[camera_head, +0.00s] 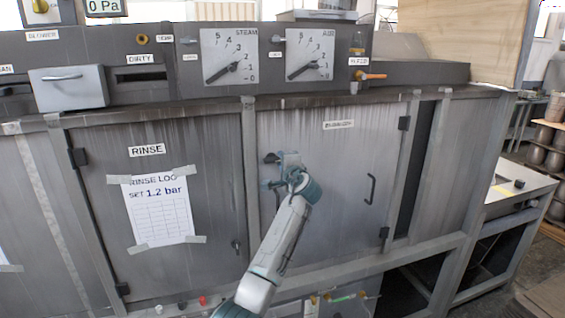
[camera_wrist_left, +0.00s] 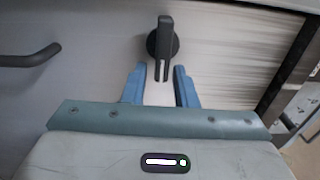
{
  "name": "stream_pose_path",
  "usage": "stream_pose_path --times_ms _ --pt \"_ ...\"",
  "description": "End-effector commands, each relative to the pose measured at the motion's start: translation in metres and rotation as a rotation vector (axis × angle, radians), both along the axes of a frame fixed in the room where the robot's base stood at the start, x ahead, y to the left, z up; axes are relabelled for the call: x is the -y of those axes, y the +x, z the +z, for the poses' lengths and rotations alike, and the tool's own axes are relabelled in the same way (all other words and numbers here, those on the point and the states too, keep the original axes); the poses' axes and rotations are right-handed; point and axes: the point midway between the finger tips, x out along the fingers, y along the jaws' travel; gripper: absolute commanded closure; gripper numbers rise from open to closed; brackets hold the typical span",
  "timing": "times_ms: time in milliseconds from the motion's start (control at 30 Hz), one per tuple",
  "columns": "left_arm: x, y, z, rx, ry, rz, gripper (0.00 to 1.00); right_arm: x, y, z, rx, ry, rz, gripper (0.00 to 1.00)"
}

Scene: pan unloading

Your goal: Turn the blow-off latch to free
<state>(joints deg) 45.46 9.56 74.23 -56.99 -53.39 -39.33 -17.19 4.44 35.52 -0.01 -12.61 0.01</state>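The blow-off latch (camera_wrist_left: 165,38) is a dark lever on a round base, fixed to the grey metal door. In the head view the latch (camera_head: 270,158) shows as a small dark piece at the door's left side, partly hidden by my gripper. My left gripper (camera_head: 278,171) is at the latch, in front of the door. In the left wrist view the gripper's blue fingers (camera_wrist_left: 160,72) are apart. One end of the lever shows between the fingertips, with a gap on each side. My right gripper is not in view.
The door has a dark bar handle (camera_head: 370,189) at its right, also seen in the wrist view (camera_wrist_left: 32,55). The RINSE door (camera_head: 95,235) with a taped paper log (camera_head: 160,212) is to the left. Gauges (camera_head: 230,57) and an orange-handled valve (camera_head: 372,76) sit above.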

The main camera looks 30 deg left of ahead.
Motion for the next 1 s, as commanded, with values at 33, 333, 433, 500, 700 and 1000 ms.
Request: stream_pose_path --times_ms 33,333,433,500,700,1000 --pt "0.0 0.0 0.0 0.0 0.0 0.0 0.65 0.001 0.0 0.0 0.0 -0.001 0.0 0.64" --pt "0.001 -0.001 0.0 0.002 -0.001 0.0 0.65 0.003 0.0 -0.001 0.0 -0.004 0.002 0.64" --pt "0.007 -0.005 -0.002 0.003 -0.001 -0.001 0.65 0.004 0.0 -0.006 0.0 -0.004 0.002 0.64" --pt "0.015 -0.011 -0.004 0.004 -0.002 -0.002 0.65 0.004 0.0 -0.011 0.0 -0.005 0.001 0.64" --pt "0.045 -0.037 -0.006 0.005 -0.004 -0.003 0.65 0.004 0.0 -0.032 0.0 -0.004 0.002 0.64" --pt "0.079 -0.066 -0.003 0.001 -0.001 -0.002 0.65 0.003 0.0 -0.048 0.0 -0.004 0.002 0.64"
